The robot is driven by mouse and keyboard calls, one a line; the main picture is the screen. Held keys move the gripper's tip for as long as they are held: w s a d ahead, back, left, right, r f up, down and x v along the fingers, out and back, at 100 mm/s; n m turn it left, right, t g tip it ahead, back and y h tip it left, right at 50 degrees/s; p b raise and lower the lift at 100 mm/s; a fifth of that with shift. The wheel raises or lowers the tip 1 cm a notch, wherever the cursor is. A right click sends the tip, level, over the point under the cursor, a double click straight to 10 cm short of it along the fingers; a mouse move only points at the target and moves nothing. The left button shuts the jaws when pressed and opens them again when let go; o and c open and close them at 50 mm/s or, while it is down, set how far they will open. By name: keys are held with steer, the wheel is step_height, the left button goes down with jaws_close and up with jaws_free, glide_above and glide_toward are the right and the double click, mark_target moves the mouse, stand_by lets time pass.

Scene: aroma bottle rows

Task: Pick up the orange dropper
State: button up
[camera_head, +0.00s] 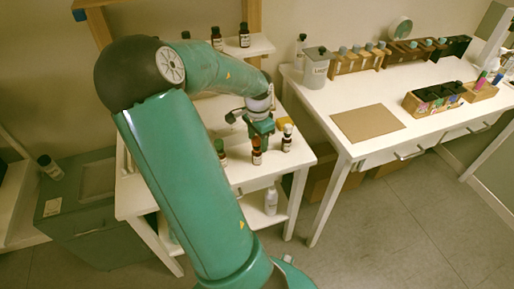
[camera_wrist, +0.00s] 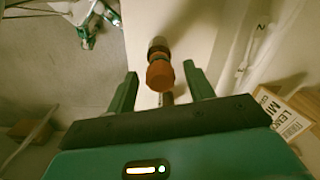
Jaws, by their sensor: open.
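The orange dropper (camera_wrist: 159,73) shows in the wrist view as an orange-brown cap end, with a narrower, paler part beyond it. My gripper (camera_wrist: 164,76) is open, with one finger on each side of the dropper; a gap shows on both sides. In the head view my gripper (camera_head: 261,130) is low over the small white table (camera_head: 245,178), directly above a small bottle with an orange part (camera_head: 257,156), which appears to be the dropper. Whether the gripper touches it cannot be told there.
A dark bottle (camera_head: 220,147) stands left of the gripper and another bottle (camera_head: 287,140) stands close on its right. A larger white table (camera_head: 320,98) at right holds racks and a brown mat (camera_head: 367,123).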

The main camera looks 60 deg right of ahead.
steer(key=shift+w, duration=0.1)
steer(key=shift+c, duration=0.4)
steer(key=c, duration=0.6)
steer(key=shift+r, duration=0.1)
step_height(320, 180, up, 10)
steer(key=shift+f, duration=0.1)
